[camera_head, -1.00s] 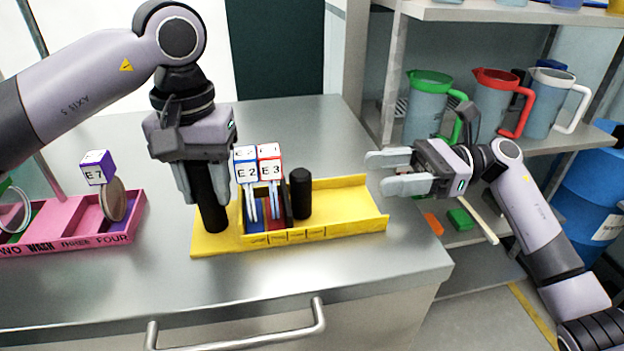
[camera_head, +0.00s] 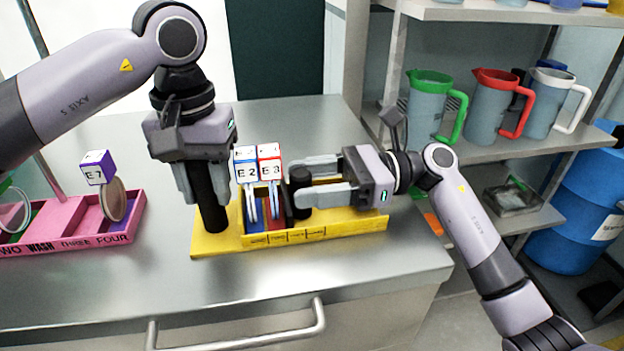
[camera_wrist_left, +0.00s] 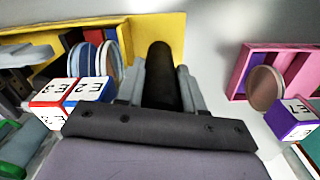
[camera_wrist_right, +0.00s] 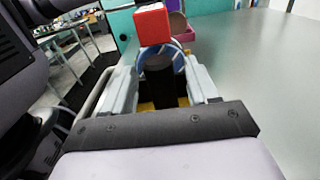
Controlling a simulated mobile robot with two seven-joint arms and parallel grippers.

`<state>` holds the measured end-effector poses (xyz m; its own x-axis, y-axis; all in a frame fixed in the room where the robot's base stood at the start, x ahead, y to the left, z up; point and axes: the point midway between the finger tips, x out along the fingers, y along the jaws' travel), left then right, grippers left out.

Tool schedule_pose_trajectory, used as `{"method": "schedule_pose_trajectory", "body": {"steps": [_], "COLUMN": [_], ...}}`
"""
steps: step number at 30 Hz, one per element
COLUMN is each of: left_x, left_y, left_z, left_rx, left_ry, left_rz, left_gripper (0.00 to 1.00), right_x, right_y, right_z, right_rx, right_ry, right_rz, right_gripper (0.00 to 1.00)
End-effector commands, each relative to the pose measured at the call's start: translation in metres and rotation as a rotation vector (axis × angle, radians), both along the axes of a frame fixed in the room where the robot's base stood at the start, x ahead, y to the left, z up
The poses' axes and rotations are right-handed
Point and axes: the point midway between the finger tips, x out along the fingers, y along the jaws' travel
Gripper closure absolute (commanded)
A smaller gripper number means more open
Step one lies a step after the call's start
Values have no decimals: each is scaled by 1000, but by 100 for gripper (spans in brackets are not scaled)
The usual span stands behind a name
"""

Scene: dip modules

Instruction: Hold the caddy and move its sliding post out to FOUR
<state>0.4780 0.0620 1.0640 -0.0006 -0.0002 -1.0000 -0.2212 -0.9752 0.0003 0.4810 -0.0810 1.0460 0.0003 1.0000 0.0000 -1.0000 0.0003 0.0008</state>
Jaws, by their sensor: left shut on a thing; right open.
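The yellow caddy (camera_head: 355,229) lies on the steel counter. My left gripper (camera_head: 204,190) is shut on the black fixed post (camera_head: 211,205) at the caddy's left end; the post also shows in the left wrist view (camera_wrist_left: 160,75). The black sliding post (camera_head: 300,190) stands right of the two cube-topped modules, E2 (camera_head: 246,170) and E3 (camera_head: 269,170). My right gripper (camera_head: 310,180) is open, with its fingers on either side of the sliding post. In the right wrist view the post (camera_wrist_right: 162,85) stands between the open fingers. The slot labels on the caddy's front are too small to read surely.
A pink caddy (camera_head: 80,240) with a purple-topped E7 module (camera_head: 97,168) sits at the left. A shelf with a green pitcher (camera_head: 428,110), a red pitcher (camera_head: 492,105) and a white-handled pitcher (camera_head: 545,105) stands at the right. The counter's front has a handle (camera_head: 240,340).

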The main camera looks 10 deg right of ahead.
Motion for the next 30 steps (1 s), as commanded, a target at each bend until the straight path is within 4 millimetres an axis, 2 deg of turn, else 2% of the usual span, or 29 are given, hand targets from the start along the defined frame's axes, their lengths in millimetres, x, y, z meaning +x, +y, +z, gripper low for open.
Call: {"method": "schedule_pose_trajectory", "body": {"steps": [4, 5, 9, 10, 15, 21, 24, 30], "left_x": [0, 0, 0, 0, 0, 0, 0, 0], "left_y": [0, 0, 0, 0, 0, 0, 0, 0], "left_z": [0, 0, 0, 0, 0, 0, 0, 0], "left_rx": [0, 0, 0, 0, 0, 0, 0, 0], "left_ry": [0, 0, 0, 0, 1, 1, 1, 1], "left_rz": [0, 0, 0, 0, 0, -1, -1, 0], "left_gripper": [100, 100, 100, 100, 100, 100, 100, 100], "right_x": [0, 0, 0, 0, 1, 1, 1, 0], "right_y": [0, 0, 0, 0, -5, -39, -49, -52], "right_z": [0, 0, 0, 0, -1, -2, -1, -1], "right_rx": [0, 0, 0, 0, -2, -5, -4, -1], "right_ry": [-1, 0, -1, 0, 0, 3, 1, -1], "right_rz": [0, 0, 0, 0, -2, -5, -3, -2], "right_gripper": [41, 48, 93, 100, 100, 100, 100, 100]}}
